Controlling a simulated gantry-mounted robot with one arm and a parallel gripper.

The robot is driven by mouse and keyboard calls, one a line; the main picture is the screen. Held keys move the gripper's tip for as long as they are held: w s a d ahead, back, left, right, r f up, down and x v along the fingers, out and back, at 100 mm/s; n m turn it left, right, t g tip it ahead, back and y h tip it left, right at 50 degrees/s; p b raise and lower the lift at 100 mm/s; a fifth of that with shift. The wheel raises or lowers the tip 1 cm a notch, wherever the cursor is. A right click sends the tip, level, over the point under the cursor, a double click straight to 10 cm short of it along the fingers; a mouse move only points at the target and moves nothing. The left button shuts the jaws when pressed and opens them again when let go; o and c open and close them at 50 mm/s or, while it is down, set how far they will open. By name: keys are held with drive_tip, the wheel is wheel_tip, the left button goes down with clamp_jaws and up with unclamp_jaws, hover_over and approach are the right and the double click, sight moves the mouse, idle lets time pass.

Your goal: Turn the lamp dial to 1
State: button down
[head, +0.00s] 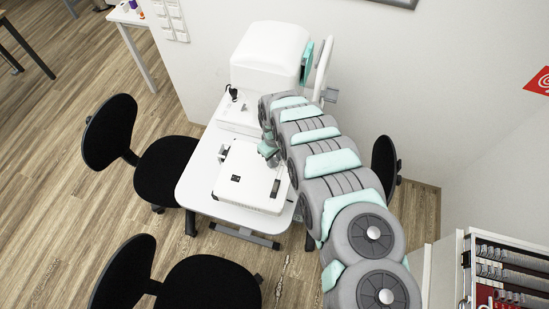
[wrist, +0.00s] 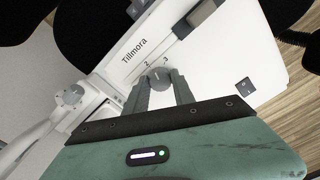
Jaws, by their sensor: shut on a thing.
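The lamp dial (wrist: 159,76) is a round grey knob on a white panel marked "Tillmora" in the wrist view. The numerals 2 and 3 show beside it; I cannot see a 1, and I cannot tell which number the dial points at. My gripper (wrist: 163,87) is shut on the dial, with one dark grey finger on each side of it. In the head view the white device (head: 250,178) stands on a white table, and my arm reaches over it from the right. The dial cannot be made out there.
A second, pale knob (wrist: 72,95) sits at the left in the wrist view. A dark switch (wrist: 244,87) is on the panel at the right. Black chairs (head: 165,170) stand around the white table (head: 195,188). A drawer cabinet (head: 510,262) stands at the lower right.

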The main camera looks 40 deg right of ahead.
drive_tip(key=n, duration=0.3)
drive_tip(key=shift+n, duration=0.4)
drive_tip(key=n, duration=0.4)
drive_tip(key=shift+n, duration=0.3)
drive_tip(key=n, duration=0.4)
drive_tip(key=shift+d, duration=0.1)
drive_tip(key=shift+n, duration=1.8)
drive_tip(key=c, duration=1.1)
unclamp_jaws()
drive_tip(key=shift+o, duration=0.2)
drive_tip(key=shift+r, duration=0.1)
